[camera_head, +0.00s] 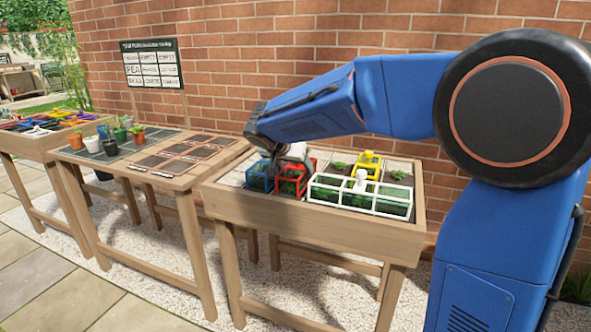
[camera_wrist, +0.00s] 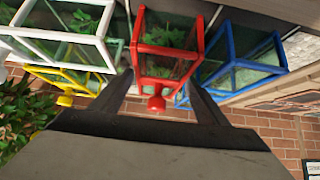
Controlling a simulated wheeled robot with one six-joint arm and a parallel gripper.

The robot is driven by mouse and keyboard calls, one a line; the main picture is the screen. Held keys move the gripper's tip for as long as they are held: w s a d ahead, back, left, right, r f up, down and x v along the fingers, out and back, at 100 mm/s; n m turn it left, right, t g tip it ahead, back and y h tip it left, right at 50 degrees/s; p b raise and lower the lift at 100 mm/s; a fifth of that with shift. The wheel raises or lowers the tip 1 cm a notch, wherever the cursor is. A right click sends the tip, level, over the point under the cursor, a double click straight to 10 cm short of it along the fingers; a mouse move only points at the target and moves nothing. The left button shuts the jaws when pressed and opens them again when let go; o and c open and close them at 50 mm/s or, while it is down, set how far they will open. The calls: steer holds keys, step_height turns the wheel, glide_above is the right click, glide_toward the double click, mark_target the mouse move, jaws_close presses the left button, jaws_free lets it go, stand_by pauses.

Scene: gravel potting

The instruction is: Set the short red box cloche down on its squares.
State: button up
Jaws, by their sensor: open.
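The short red box cloche, with clear panes, a red frame and a round top knob, stands in the wooden planter bed (camera_head: 310,213) between the blue and white cloches. In the head view its red frame (camera_head: 289,187) shows below my gripper, with green plants inside. In the wrist view the red cloche (camera_wrist: 168,45) is in the middle, its knob (camera_wrist: 156,103) near the space between my fingers. My gripper (camera_wrist: 160,100) is open, one finger on each side of the knob, with gaps visible. In the head view my wrist partly hides the cloche's top and the fingertips.
A blue cloche (camera_head: 258,181) stands close on the left, a long white cloche (camera_head: 335,191) close on the right, and a yellow cloche (camera_head: 366,160) behind. A brick wall (camera_head: 230,60) rises behind the bed. A potting table (camera_head: 150,182) with several small pots stands left.

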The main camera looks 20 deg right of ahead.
steer(key=v, duration=1)
steer(key=s+d+f+n+g+y, duration=0.1)
steer(key=s+d+f+n, duration=0.15)
steer(key=s+d, duration=0.45)
steer(key=s+d+f+n+g+y, duration=0.1)
steer(key=s+d+f, duration=0.25)
steer(key=s, duration=0.75)
steer(key=s+f+n+y, duration=0.1)
steer(key=s+f+n, duration=0.1)
steer(key=s+f, duration=0.3)
steer(key=s+d+f+n+y, duration=0.1)
steer(key=s+f, duration=0.4)
steer(key=s, duration=0.8)
steer(key=shift+s+f+n+y, duration=0.3)
steer(key=shift+s+n+y, duration=0.05)
steer(key=shift+y, duration=0.25)
